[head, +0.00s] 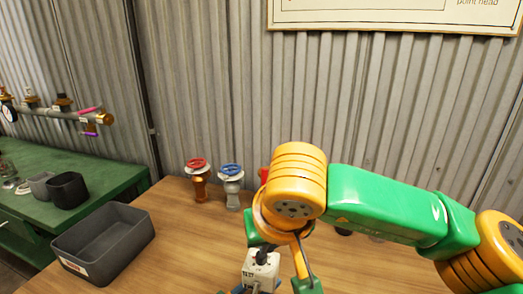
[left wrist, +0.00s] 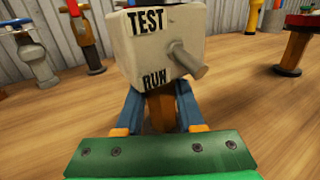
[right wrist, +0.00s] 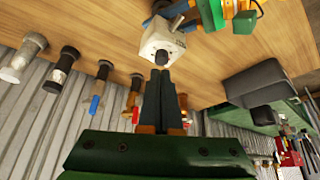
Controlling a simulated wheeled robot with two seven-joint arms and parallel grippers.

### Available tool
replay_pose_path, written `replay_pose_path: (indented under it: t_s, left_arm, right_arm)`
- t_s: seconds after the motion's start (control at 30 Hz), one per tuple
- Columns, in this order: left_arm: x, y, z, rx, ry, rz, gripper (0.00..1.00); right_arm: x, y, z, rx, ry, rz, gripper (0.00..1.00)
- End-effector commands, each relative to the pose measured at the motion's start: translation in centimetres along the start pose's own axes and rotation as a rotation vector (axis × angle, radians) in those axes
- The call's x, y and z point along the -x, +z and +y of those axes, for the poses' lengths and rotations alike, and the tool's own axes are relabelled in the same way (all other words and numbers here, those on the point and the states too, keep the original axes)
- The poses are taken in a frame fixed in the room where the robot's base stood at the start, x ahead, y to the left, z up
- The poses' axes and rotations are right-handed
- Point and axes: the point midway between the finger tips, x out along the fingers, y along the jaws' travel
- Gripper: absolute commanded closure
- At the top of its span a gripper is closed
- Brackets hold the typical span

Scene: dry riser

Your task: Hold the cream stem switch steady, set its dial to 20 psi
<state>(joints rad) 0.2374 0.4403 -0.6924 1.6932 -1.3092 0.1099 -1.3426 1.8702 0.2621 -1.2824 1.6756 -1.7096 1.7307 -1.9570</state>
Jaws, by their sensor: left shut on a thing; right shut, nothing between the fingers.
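The cream stem switch (head: 262,268) is a cream box at the bottom of the head view. In the left wrist view (left wrist: 158,50) it reads TEST and RUN and has a grey side lever (left wrist: 188,62). My left gripper (left wrist: 159,108) is shut on its copper-brown stem below the box. In the right wrist view the switch (right wrist: 158,38) shows a black dial (right wrist: 162,57). My right gripper (right wrist: 161,72) is shut and empty, its tips at or very near that dial; contact cannot be told. The dial's scale and setting are not readable.
A red-handled valve (head: 197,178) and a blue-handled valve (head: 231,185) stand behind on the wooden table. A grey bin (head: 130,232) is at the left. A green bench (head: 110,180) with dark cups stands beyond it. My right arm hides part of the table.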

Motion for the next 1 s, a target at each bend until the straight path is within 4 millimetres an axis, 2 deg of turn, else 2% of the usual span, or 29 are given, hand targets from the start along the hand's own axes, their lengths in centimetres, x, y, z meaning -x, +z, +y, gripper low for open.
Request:
replay_pose_path:
  t_s: [0.2, 0.33, 1.0]
  left_arm:
    - [0.0, 0.0, 0.0, 0.000, 0.001, 0.000, 1.00]
    - [0.0, 0.0, 0.0, 0.000, 0.001, 0.000, 1.00]
    - [0.0, 0.0, 0.0, 0.000, 0.001, 0.000, 1.00]
  right_arm:
    - [-3.2, 1.7, 0.0, 0.000, 0.001, -0.002, 1.00]
    - [-4.2, 2.3, 0.0, -0.001, -0.001, -0.001, 1.00]
    - [-4.7, 2.3, 0.0, -0.001, -0.001, 0.000, 1.00]
